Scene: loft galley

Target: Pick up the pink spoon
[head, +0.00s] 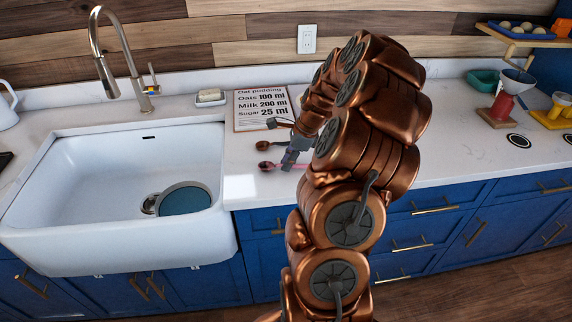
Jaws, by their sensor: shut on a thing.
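The pink spoon (265,166) is on or just above the white counter, right of the sink. Its dark reddish bowl points left and its pink handle runs right, partly hidden by my gripper and arm. My gripper (289,163) is over the handle, jaws shut on it. I cannot tell whether the spoon touches the counter.
A brown spoon (264,146) lies just behind the pink one, and another utensil (278,123) lies farther back. A recipe card (261,100) leans by the wall. The white sink (100,190) opens at left, with a blue round plate (186,200) inside.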

